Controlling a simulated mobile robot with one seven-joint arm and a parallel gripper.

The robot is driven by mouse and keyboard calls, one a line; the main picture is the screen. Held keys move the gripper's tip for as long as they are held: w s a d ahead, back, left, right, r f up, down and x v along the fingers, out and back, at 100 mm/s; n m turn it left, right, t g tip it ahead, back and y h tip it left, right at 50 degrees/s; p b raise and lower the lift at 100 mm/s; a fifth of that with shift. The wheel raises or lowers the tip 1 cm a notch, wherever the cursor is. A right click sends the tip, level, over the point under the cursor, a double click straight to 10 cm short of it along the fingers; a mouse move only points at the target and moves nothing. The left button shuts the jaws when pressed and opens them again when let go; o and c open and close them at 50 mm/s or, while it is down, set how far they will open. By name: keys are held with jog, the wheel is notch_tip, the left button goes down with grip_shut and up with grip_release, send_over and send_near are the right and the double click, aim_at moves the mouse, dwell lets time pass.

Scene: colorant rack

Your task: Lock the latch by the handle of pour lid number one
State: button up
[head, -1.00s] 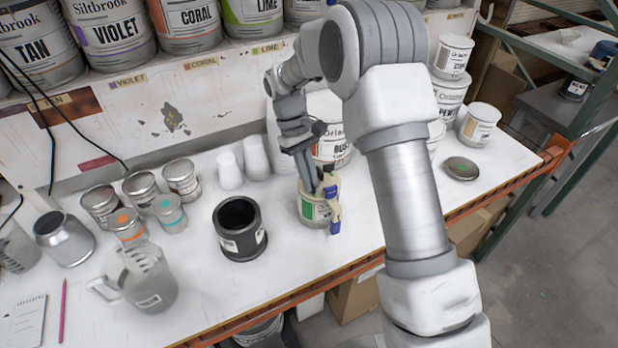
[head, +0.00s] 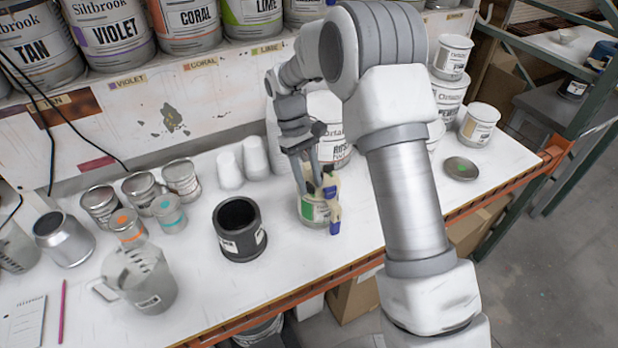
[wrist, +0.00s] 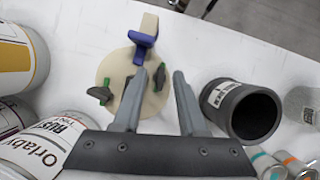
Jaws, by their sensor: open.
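A can with a green label (head: 311,212) stands on the bench in the head view, with a cream pour lid on top. The wrist view shows the round lid (wrist: 152,103) from above, with a blue and cream handle or spout part (wrist: 143,40) at its far edge. A dark latch with a green tip (wrist: 104,93) is at the lid's left, and another latch (wrist: 159,78) is at its right, between my fingers. My gripper (wrist: 160,74) is open, its left finger over the lid and its right finger beside it. Contact with the latch cannot be told. The lid's number is not readable.
A black cup (head: 239,230) stands left of the can. A large Orlaby tin (wrist: 52,143) stands close behind the can. Small tins (head: 170,213) and a clear jug (head: 140,278) are farther left. The bench's front edge (head: 290,302) is near the can.

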jog(key=shift+r, duration=0.1)
jog(key=v, duration=1.7)
jog(key=shift+r, duration=0.2)
jog(key=s+d+r+m+t+y, duration=0.1)
jog(key=s+d+r+t, duration=0.1)
jog(key=s+d+r, duration=0.3)
jog(key=s+d+r+m+t+y, duration=0.1)
jog(key=s+d+r+m+t, duration=0.15)
jog(key=s+r, duration=0.4)
jog(key=s+d+f+m+t, duration=0.1)
jog(key=s+f, duration=0.3)
jog(key=s, duration=0.5)
jog(key=s+d+f+m+t+b, duration=0.1)
jog(key=s+d+f+t, duration=0.3)
jog(key=s, duration=0.5)
jog(key=shift+d+m, duration=0.35)
jog(key=shift+m, duration=0.1)
